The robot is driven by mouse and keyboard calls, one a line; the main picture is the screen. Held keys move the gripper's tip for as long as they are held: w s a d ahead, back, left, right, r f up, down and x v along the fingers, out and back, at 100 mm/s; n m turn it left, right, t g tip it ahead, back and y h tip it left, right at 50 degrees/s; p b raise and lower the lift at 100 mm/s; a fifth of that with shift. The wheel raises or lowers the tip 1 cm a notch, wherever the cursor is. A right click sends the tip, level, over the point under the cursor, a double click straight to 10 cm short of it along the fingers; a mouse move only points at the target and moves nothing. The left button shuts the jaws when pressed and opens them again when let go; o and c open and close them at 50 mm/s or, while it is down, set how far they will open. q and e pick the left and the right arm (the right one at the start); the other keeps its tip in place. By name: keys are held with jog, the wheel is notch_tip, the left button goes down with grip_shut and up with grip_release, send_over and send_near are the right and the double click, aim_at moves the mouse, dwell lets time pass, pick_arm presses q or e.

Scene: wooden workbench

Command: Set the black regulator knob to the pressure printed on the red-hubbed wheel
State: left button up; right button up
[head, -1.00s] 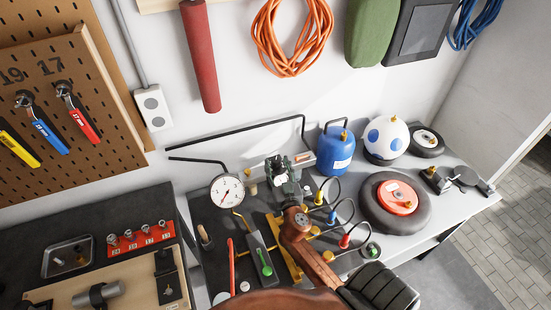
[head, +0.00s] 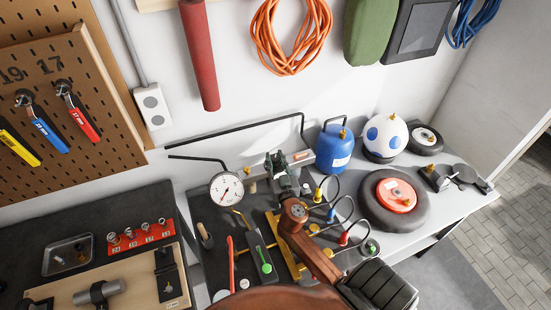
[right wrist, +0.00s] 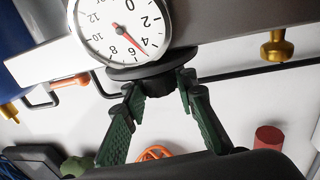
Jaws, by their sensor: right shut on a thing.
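The black regulator knob (right wrist: 152,72) is below the round white gauge (right wrist: 108,22) in the right wrist view. The gauge's red needle lies between 4 and 6. My right gripper (right wrist: 159,85) is shut on the knob, with a green-padded finger on each side. In the head view my right gripper (head: 277,160) is at the back of the bench and hides the knob. The red-hubbed wheel (head: 371,210) lies flat at the right. A pale label is on its red hub (head: 394,203), too small to read. My left gripper is not in view.
A larger gauge (head: 226,188) stands left of my right arm. Coloured hose fittings, a blue tank (head: 333,155) and a white blue-spotted tank (head: 386,140) are to its right. A socket rack (head: 139,237) and a metal tray (head: 68,255) are at the lower left.

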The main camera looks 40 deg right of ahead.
jog(key=shift+c, duration=1.4)
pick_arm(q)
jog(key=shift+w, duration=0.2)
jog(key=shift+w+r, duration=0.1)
